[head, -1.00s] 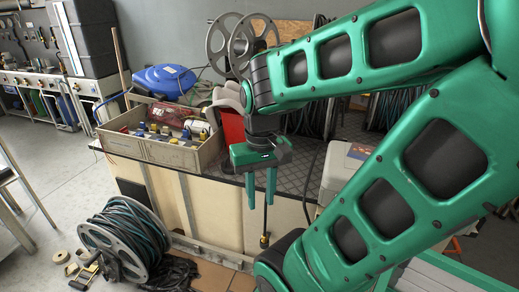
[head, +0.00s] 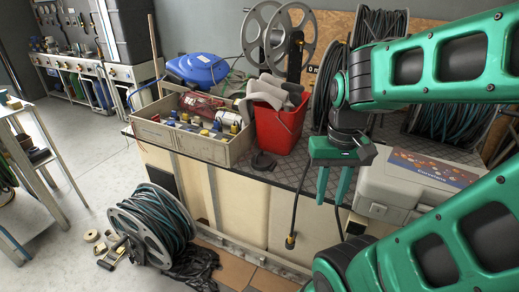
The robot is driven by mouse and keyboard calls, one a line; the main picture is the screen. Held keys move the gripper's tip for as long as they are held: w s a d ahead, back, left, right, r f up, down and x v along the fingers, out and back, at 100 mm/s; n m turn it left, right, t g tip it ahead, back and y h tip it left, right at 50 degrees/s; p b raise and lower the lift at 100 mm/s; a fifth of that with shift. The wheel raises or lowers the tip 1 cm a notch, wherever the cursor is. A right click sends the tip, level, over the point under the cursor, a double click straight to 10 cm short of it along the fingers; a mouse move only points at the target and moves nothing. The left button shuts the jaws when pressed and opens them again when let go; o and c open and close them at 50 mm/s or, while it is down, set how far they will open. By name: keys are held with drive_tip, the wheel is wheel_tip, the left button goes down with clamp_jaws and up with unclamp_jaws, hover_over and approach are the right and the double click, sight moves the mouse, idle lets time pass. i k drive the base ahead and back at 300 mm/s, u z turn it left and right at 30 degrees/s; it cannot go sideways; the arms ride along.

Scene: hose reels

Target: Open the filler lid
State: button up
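I cannot make out a filler lid for certain in the head view. My gripper (head: 333,186) is green and points down in front of the bench, its two fingers apart with nothing between them. A grey case with a printed label (head: 414,183) sits on the bench just right of the gripper; its lid is shut. My arm hides part of the bench's right side.
Metal reels (head: 277,40) stand behind. A cable reel (head: 152,229) is on the floor at left. A hanging cable end (head: 291,240) is near the gripper.

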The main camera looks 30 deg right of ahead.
sight(262, 161)
drive_tip(key=i, duration=1)
drive_tip(key=u, duration=0.05)
